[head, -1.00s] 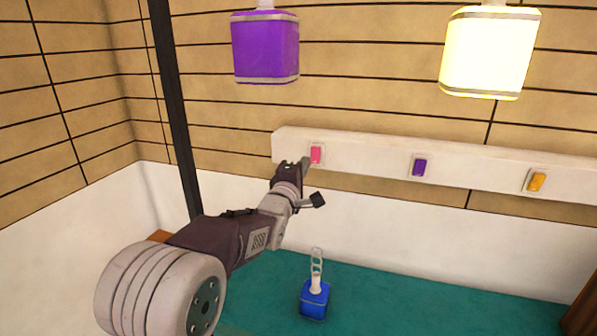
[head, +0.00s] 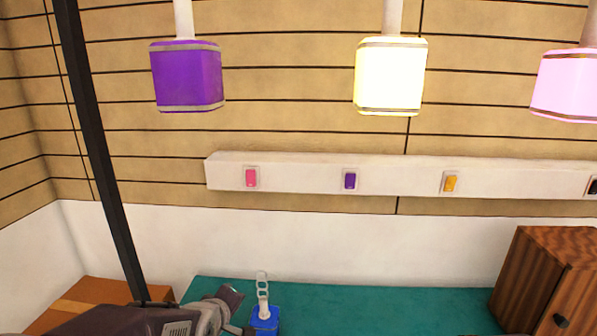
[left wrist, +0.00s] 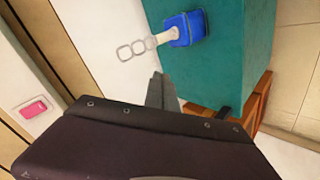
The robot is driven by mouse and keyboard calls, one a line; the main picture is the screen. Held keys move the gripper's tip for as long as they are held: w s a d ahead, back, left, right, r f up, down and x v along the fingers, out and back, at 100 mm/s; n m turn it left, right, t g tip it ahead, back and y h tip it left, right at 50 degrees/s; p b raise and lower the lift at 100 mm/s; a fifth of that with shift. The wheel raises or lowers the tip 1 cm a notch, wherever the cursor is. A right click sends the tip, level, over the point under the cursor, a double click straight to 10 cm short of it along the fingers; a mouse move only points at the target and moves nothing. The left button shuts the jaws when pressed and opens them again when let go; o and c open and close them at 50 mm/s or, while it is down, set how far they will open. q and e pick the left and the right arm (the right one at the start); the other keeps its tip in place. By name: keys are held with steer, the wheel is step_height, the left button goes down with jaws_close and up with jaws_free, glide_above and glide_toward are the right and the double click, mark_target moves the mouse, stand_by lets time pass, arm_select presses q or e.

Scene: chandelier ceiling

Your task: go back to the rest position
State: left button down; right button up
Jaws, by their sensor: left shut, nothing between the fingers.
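My left gripper (head: 232,299) is low in the head view, at the left end of the teal surface and just left of a blue lamp-like piece (head: 265,318) with a white chain on top. In the left wrist view my left gripper (left wrist: 160,82) is shut and empty, and the blue piece (left wrist: 185,29) lies beyond its tips, apart from them. The pink switch (head: 251,177), purple switch (head: 350,181) and orange switch (head: 450,182) sit on a white wall rail. My right gripper is not in view.
Purple (head: 187,76), glowing yellow-white (head: 391,77) and glowing pink (head: 566,84) lamps hang above. A dark post (head: 98,150) stands at left. A wooden cabinet (head: 560,275) is at right on the teal surface (head: 370,305). The space before the rail is clear.

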arm_select(q)
steer(key=s+f+m+g, duration=0.5)
steer(key=s+f+m, duration=0.1)
steer(key=s, duration=0.4)
steer(key=s+f+m+g, duration=0.4)
steer(key=s+f+m, duration=0.1)
steer(key=s, duration=0.5)
step_height(320, 180, up, 15)
steer(key=p, duration=1.5)
steer(key=shift+w, duration=0.25)
